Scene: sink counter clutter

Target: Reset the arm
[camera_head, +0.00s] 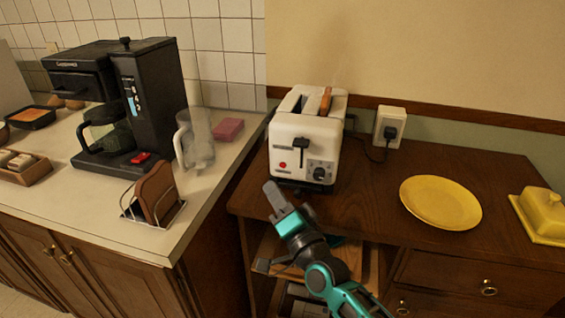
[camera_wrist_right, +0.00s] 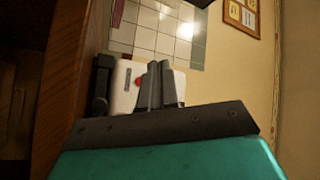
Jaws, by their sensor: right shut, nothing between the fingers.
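My right gripper (camera_head: 276,197) is shut and empty, in front of the toaster and near the front edge of the brown wooden cabinet top. Its closed fingers also show in the right wrist view (camera_wrist_right: 161,86), with the toaster behind them. The white toaster (camera_head: 304,140) stands on the cabinet with a slice of bread (camera_head: 325,101) showing in its slot. My left gripper is not in view.
A yellow plate (camera_head: 440,203) and a yellow butter dish (camera_head: 541,214) stand to the right on the cabinet. The left counter holds a black coffee maker (camera_head: 150,97), a glass pitcher (camera_head: 198,141) and a rack with brown toast (camera_head: 157,192). Open shelves lie below my right arm.

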